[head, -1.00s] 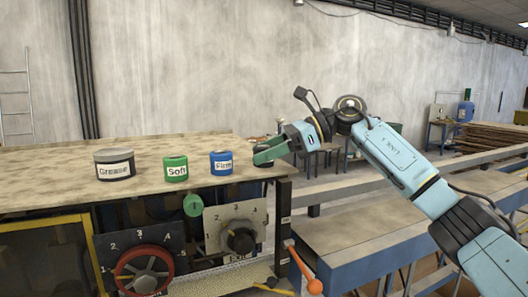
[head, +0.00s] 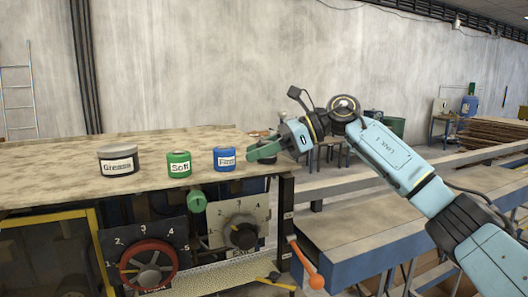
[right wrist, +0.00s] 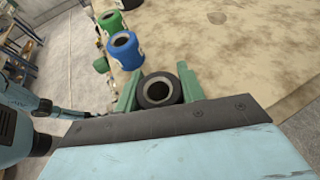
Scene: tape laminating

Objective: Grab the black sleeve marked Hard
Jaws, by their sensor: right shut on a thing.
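The black sleeve (right wrist: 158,91) is a short dark ring with an open middle. In the right wrist view it sits between the green fingers of my right gripper (right wrist: 157,92), which is shut on it. In the head view my right gripper (head: 264,151) is at the table's right end, and its fingers hide most of the sleeve. No label shows on the sleeve. A blue sleeve marked Firm (head: 224,159) and a green sleeve marked Soft (head: 179,164) stand to its left. My left gripper is not in view.
A dark can marked Grease (head: 118,160) stands on the worn tabletop (head: 60,172), left of the green sleeve. Below are a red handwheel (head: 148,268), a black knob (head: 241,235) and an orange-tipped lever (head: 316,281). A blue-grey conveyor frame (head: 360,235) lies to the right.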

